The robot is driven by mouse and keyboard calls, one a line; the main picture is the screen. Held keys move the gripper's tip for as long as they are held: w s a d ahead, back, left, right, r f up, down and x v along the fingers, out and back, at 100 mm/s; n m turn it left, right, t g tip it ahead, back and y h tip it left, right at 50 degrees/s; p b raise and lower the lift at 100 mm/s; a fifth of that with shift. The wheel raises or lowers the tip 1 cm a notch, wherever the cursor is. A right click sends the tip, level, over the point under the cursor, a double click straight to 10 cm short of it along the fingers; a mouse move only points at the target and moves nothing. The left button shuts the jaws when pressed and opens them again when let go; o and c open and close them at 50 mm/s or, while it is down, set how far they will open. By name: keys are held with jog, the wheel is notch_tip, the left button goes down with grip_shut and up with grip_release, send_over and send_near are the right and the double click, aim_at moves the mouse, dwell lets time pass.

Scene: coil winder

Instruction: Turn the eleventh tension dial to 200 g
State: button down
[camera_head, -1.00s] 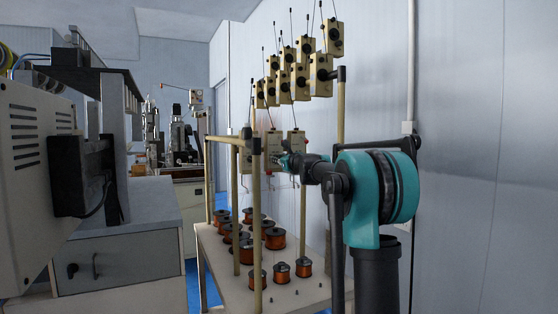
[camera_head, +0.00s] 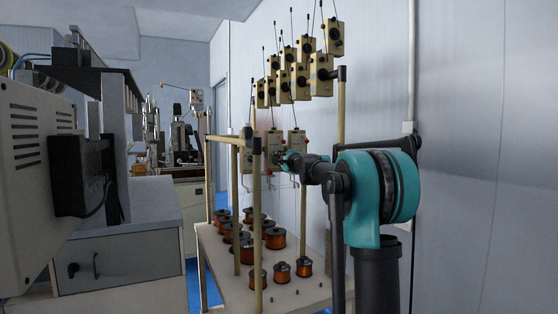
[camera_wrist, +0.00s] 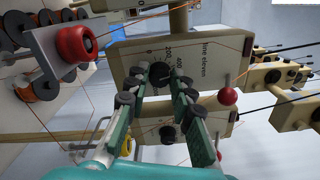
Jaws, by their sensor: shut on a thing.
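The eleventh tension unit is a cream box (camera_wrist: 218,55) marked "line eleven" in the wrist view, lying sideways in that picture. Its black round dial (camera_wrist: 160,75) has printed marks 0, 200 and 400 around it. My gripper (camera_wrist: 159,79) is shut on the dial, with a dark finger pad on each side of it. The pads partly cover the dial and its scale, and I cannot read where its pointer stands. In the head view my gripper (camera_head: 282,162) is at the lower row of tension units, and the dial is hidden there.
More cream tension units (camera_head: 320,74) hang above on the rack. A red knob (camera_wrist: 76,43) and a red ball (camera_wrist: 228,96) are near my fingers in the wrist view. Copper wire spools (camera_head: 275,238) stand on the rack's base below. Thin wires run close by.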

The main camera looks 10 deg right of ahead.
jog(key=shift+f+n, duration=0.15)
jog(key=shift+n, duration=4.65)
jog(key=c, duration=1.3)
grip_release()
jog(key=shift+s, duration=0.1)
jog(key=v, duration=1.2)
